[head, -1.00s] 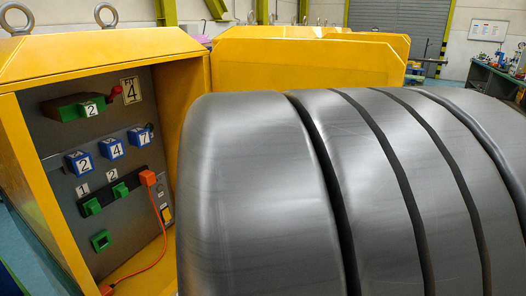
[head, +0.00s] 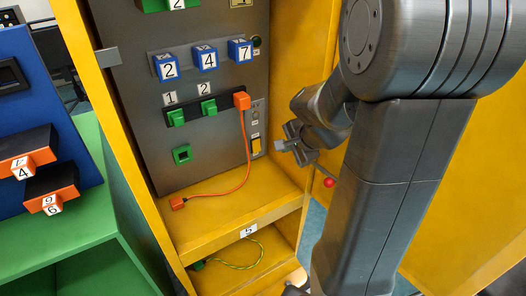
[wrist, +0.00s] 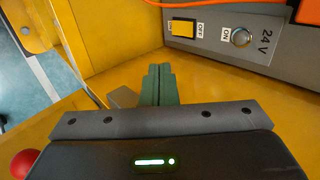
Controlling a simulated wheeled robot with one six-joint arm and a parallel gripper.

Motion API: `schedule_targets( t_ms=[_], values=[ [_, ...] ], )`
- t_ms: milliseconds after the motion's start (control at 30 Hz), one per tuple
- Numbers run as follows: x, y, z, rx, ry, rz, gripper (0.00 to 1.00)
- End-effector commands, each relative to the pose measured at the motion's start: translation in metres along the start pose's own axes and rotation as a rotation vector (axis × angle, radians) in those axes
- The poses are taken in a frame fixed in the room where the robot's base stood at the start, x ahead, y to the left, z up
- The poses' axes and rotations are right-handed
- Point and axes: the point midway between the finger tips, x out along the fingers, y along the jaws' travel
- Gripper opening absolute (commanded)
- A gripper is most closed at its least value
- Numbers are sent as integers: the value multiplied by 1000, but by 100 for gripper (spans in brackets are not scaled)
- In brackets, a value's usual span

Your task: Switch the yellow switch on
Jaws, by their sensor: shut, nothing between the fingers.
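The yellow switch (head: 256,145) is a small rocker low on the right edge of the grey panel (head: 215,130) inside the yellow cabinet. In the wrist view the yellow switch (wrist: 183,27) sits at the top, with an OFF label beside it. A round metal button (wrist: 241,37) is to its right, near an ON label and "24V". My gripper (head: 283,146) is just right of the switch in the head view, apart from it. In the wrist view my gripper (wrist: 158,72) has its greenish fingers shut and empty, their tips below the switch.
An orange plug (head: 241,100) and its cable hang left of the switch. A red ball (head: 328,183) is near my arm. The yellow cabinet wall (head: 288,60) stands close on the right. A blue panel with orange blocks (head: 45,180) is at the left.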

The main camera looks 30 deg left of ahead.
Motion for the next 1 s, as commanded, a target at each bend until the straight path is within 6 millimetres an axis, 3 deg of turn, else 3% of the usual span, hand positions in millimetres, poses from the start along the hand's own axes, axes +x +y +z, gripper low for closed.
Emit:
schedule_targets(
  t_ms=[700,1000],
  values=[
    [141,2,0,0,-1,3,0],
    [173,-20,0,-1,0,1,0]
  ],
)
